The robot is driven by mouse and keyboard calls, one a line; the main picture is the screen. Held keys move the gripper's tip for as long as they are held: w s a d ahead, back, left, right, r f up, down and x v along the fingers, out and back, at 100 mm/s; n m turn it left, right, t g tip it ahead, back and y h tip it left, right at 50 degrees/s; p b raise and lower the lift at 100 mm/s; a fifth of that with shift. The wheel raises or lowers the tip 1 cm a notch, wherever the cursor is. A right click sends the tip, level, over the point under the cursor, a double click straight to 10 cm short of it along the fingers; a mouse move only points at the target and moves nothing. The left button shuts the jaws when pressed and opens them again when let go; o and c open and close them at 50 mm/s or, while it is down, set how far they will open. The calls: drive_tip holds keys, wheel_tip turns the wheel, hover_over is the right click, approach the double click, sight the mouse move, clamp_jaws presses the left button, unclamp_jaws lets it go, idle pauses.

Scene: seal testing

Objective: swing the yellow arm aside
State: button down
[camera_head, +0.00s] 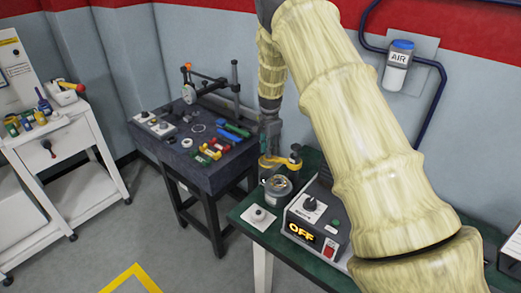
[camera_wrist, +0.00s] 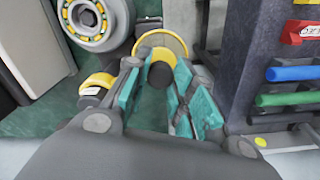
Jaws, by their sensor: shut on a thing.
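The yellow arm (camera_head: 281,161) sits above a round metal fixture (camera_head: 278,186) at the near-left corner of the green bench. In the wrist view, a yellow disc-shaped part (camera_wrist: 166,41) with a dark round knob shows between the teal finger pads, and another yellow piece (camera_wrist: 98,83) lies to its left. My gripper (camera_head: 268,148) points down at the yellow arm; in the wrist view my gripper (camera_wrist: 160,78) is shut on the yellow arm at the knob. The exact finger contact is partly hidden. A ring with yellow balls (camera_wrist: 88,19) shows at upper left.
A control box reading OFF (camera_head: 301,229) stands close right of the fixture. A white plate with a knob (camera_head: 259,217) lies in front. A dark tool table (camera_head: 205,177) with coloured tools stands to the left. Open floor lies in front.

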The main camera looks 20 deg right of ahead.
drive_tip(key=shift+w+d+r, duration=0.1)
drive_tip(key=shift+r, duration=0.05)
drive_tip(key=c, duration=1.4)
unclamp_jaws()
drive_tip(key=shift+o, duration=1.1)
wheel_tip(320, 180, up, 12)
